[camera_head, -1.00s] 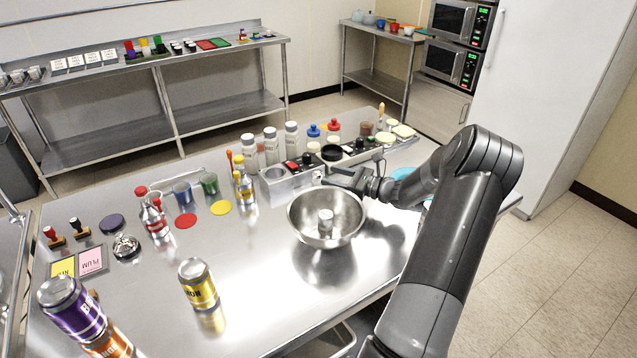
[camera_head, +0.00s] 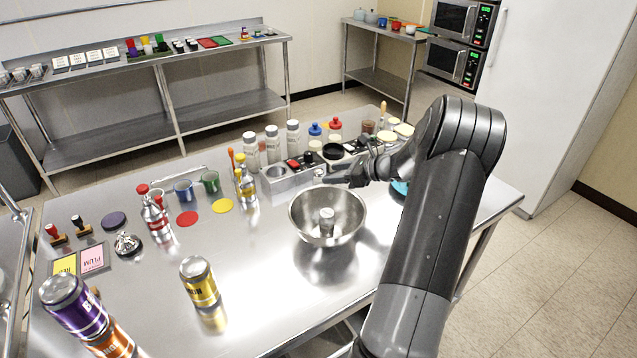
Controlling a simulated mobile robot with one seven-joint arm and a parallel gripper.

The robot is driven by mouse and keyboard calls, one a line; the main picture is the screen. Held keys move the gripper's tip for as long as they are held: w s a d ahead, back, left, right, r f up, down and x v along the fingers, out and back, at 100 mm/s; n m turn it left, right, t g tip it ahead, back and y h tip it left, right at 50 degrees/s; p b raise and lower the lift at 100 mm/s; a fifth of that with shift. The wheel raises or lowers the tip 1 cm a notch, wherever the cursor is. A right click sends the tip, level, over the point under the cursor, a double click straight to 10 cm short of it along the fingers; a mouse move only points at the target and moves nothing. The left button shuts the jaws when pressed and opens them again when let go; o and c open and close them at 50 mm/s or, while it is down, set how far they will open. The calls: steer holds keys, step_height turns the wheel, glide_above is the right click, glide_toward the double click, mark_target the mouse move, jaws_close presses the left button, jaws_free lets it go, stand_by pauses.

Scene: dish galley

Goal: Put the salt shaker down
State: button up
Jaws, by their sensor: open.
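A small shaker with a grey top (camera_head: 327,220), which looks like the salt shaker, stands inside the steel mixing bowl (camera_head: 305,232) on the steel table. My gripper (camera_head: 338,178) is open and empty above the bowl's back rim, behind and above the shaker. The shaker's label cannot be read. The jaws are small and dark here, and the arm hides part of the table to the right of the bowl.
A metal rack with containers (camera_head: 290,180) stands just behind the bowl, close to my gripper. Tall shakers (camera_head: 272,145) stand behind it. A yellow can (camera_head: 199,283) and a purple can (camera_head: 72,303) stand at the front left. The table between bowl and yellow can is clear.

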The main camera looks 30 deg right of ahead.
mark_target(319, 174)
steer(key=x, duration=0.6)
steer(key=shift+w+a, duration=0.1)
steer(key=c, duration=1.1)
steer(key=shift+c, duration=0.2)
